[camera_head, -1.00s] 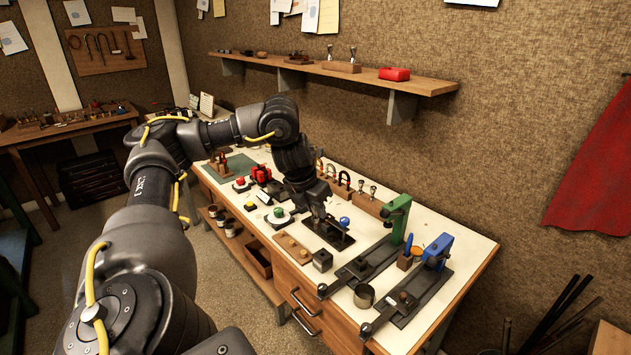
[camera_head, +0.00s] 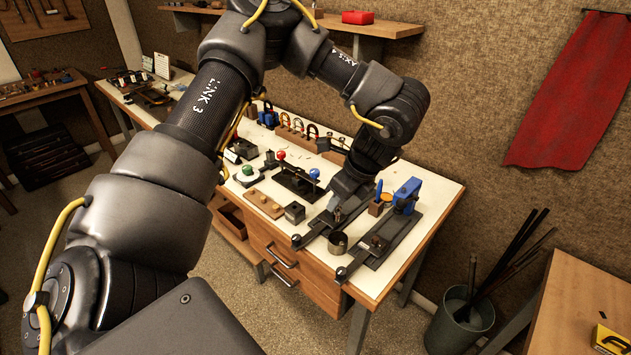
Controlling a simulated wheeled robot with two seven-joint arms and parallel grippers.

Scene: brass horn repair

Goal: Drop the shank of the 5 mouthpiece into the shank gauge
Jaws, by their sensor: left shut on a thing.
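My right gripper is not in view.
A metal cup (camera_head: 338,244) stands close in front of the gripper. A blue press (camera_head: 407,196) stands to the right on a long dark base (camera_head: 378,246). A wooden block with round knobs (camera_head: 264,203) and a red-and-blue-knobbed fixture (camera_head: 298,180) lie left.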

